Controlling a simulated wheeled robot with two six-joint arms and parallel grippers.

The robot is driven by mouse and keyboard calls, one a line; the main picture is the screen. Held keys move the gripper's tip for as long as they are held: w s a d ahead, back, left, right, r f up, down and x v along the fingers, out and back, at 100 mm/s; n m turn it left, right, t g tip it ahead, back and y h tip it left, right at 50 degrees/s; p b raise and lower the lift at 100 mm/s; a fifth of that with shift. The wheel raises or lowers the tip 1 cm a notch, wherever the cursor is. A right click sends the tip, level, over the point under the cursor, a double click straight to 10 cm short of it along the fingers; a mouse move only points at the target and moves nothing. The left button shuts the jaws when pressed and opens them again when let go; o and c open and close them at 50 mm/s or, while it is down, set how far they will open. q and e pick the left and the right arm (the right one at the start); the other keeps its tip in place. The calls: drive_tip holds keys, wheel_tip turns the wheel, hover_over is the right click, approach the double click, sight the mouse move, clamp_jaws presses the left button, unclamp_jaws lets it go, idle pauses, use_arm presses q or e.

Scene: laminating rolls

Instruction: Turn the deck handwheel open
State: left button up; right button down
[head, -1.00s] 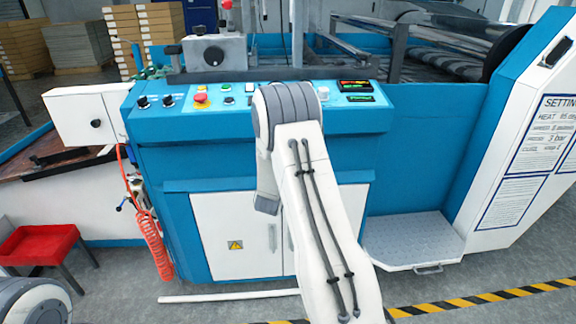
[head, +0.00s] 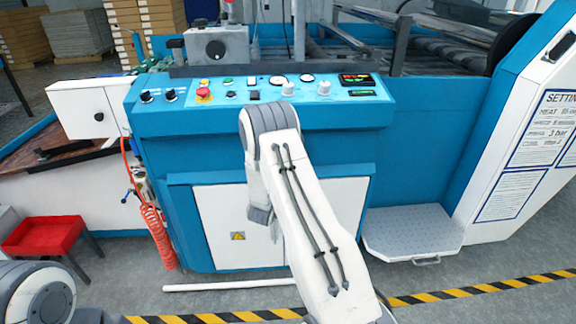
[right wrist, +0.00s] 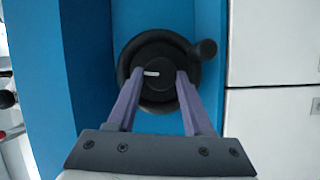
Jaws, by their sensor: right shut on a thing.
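The black handwheel (right wrist: 158,92) shows in the right wrist view on the blue machine side. It has a round rim, a raised hub with a short white mark pointing left, and a crank knob (right wrist: 204,49) at its upper right. My right gripper (right wrist: 159,74) has its two purple fingers on either side of the hub and is shut on it. In the head view my right arm reaches toward the machine front, and the handwheel and right gripper are hidden behind it. My left gripper is out of view; only part of that arm shows at bottom left.
The control panel (head: 222,90) runs along the machine top above white cabinet doors (head: 236,215). A red coiled hose (head: 155,238) hangs at left near a red tray (head: 42,235). A metal step (head: 412,232) stands at right. Striped tape (head: 480,290) crosses the floor.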

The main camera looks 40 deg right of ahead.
drive_tip(key=shift+w+a, duration=0.2)
drive_tip(key=shift+c, duration=1.5)
unclamp_jaws()
drive_tip(key=shift+d, duration=0.1)
drive_tip(key=shift+s, duration=0.1)
drive_tip(key=v, duration=1)
drive_tip(key=shift+s+a+p, duration=0.15)
drive_tip(key=shift+a+p, duration=0.05)
drive_tip(key=shift+p, duration=0.25)
drive_tip(key=shift+f, duration=0.1)
